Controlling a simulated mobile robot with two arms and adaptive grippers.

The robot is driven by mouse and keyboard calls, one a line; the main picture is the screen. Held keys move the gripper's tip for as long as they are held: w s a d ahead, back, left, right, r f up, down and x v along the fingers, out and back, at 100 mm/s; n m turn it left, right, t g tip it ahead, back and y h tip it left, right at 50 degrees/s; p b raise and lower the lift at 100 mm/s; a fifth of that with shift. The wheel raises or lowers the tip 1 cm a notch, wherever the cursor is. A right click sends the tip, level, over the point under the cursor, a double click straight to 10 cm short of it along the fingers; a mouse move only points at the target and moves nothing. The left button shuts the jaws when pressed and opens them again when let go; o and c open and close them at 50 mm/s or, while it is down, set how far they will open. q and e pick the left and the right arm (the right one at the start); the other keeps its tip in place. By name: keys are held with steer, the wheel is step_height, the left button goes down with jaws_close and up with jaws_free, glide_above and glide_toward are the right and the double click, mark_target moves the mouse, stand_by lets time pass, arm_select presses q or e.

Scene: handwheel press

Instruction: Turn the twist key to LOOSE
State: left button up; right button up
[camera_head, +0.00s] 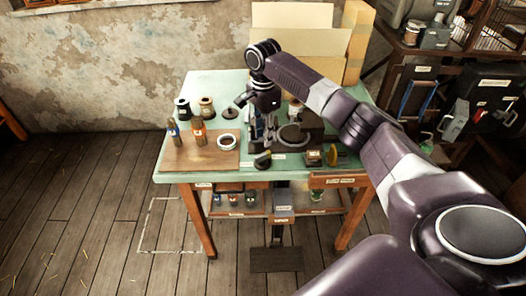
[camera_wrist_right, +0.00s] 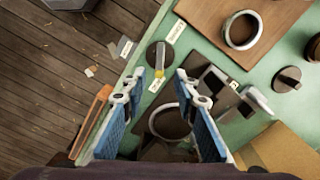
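The twist key (camera_wrist_right: 160,58) is a dark round knob with a pale bar that ends in a yellow tip, seen in the right wrist view near the table's front edge. It also shows in the head view (camera_head: 263,160), in front of the press. Small paper labels lie on either side of it; their words are too small to read surely. My right gripper (camera_wrist_right: 158,88) is open and empty, with blue-padded fingers apart. The knob lies ahead of the gap between the fingertips. In the head view the right gripper (camera_head: 257,112) hangs over the table. My left gripper is not in view.
The handwheel press (camera_head: 292,135) stands just behind the knob, partly hidden by my arm. A brown board (camera_head: 185,155) with bottles and a ring (camera_head: 227,142) lies to the left. Spools and a cardboard box (camera_head: 290,15) stand further back. A lower shelf holds small jars.

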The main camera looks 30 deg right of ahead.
mark_target(262, 154)
steer(key=shift+s+a+f, duration=0.1)
steer(key=shift+a+f, duration=0.15)
steer(key=shift+f, duration=0.2)
step_height(262, 154, down, 5)
steer(key=shift+d+f+p, duration=0.1)
steer(key=shift+f+p, duration=0.1)
steer(key=shift+p, duration=0.55)
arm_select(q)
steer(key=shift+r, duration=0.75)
arm_select(e)
steer(key=shift+f, duration=0.5)
jaws_close()
